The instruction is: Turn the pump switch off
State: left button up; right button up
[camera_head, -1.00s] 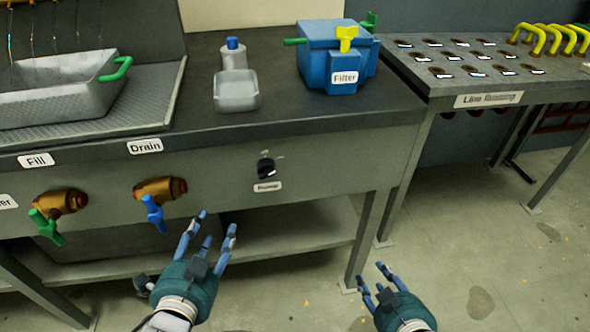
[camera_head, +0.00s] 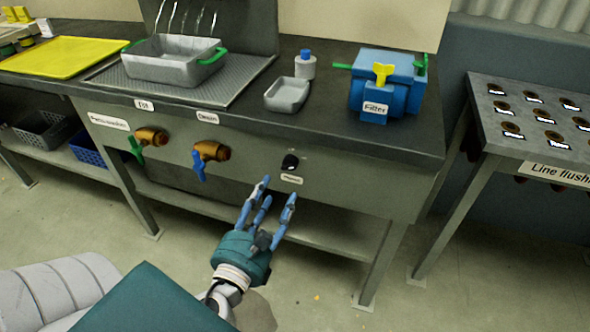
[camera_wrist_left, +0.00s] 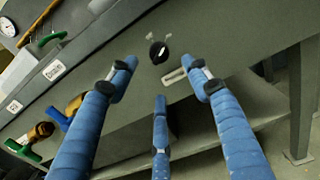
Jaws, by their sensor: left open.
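The pump switch (camera_head: 290,162) is a small black knob on the grey front panel of the bench, with a white label (camera_head: 291,180) below it. In the left wrist view the knob (camera_wrist_left: 158,52) shows with a light mark on its face, ahead of and between my fingers. My left gripper (camera_head: 267,194) is open, with blue fingers spread. It is in front of the panel, below and slightly left of the knob, apart from it. It also shows in the left wrist view (camera_wrist_left: 160,90). My right gripper is not in view.
Left of the knob are the Drain valve (camera_head: 209,152) with a blue handle and another valve (camera_head: 150,138) with a green handle. A blue filter box (camera_head: 385,85), a grey dish (camera_head: 287,94) and a grey basin (camera_head: 172,62) stand on the bench. The flushing table (camera_head: 530,120) is at right.

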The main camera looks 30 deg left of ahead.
aim_at(288, 169)
pick_arm(q)
jog(key=p+x, duration=0.1)
jog(key=x, duration=0.8)
jog(key=shift+w+a, duration=0.15)
jog(key=shift+w, duration=0.05)
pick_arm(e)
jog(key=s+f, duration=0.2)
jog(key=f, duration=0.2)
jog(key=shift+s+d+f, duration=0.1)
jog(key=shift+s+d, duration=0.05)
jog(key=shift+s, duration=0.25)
pick_arm(q)
jog(key=shift+c, duration=0.3)
jog(key=c, duration=1.1)
